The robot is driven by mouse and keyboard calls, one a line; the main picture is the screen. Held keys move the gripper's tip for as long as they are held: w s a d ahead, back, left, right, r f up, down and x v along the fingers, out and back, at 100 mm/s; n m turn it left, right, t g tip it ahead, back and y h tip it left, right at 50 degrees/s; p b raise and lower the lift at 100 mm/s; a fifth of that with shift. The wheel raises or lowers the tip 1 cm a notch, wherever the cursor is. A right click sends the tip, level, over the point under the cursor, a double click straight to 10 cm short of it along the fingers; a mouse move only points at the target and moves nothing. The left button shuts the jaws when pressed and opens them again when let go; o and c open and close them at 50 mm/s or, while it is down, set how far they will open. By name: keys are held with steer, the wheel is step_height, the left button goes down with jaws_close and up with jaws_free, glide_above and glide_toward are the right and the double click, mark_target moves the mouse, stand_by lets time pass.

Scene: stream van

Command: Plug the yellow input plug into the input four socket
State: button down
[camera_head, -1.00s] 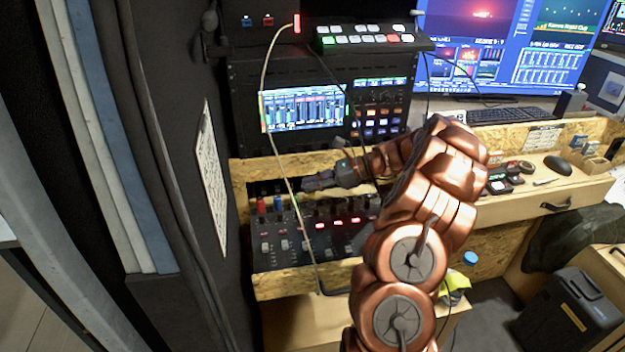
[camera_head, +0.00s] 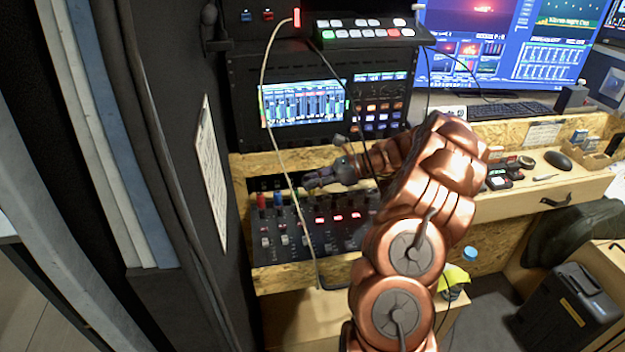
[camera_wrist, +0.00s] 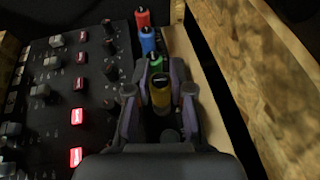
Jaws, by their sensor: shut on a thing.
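The mixer (camera_head: 300,243) with faders and lit red buttons sits in the desk recess. In the wrist view, the yellow plug (camera_wrist: 160,93) stands between the fingers of my gripper (camera_wrist: 160,100), which is shut on it. The green plug (camera_wrist: 155,62), blue plug (camera_wrist: 147,39) and red plug (camera_wrist: 142,17) stand in a row ahead of it along the mixer's edge. In the head view, my gripper (camera_head: 313,182) is over the mixer's back edge, right of the blue plug (camera_head: 278,198) and red plug (camera_head: 261,200). The yellow plug's lower end and the socket under it are hidden.
A wooden panel (camera_wrist: 265,75) runs close along the right of the gripper in the wrist view. A pale cable (camera_head: 278,130) hangs in front of the mixer, and dark cables hang near my wrist. A lit equipment screen (camera_head: 303,103) stands behind, above the recess.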

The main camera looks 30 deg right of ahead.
steer(key=shift+f, duration=1.05)
steer(key=c, duration=0.9)
jaws_free()
steer(key=shift+c, duration=0.2)
steer(key=v, duration=1.2)
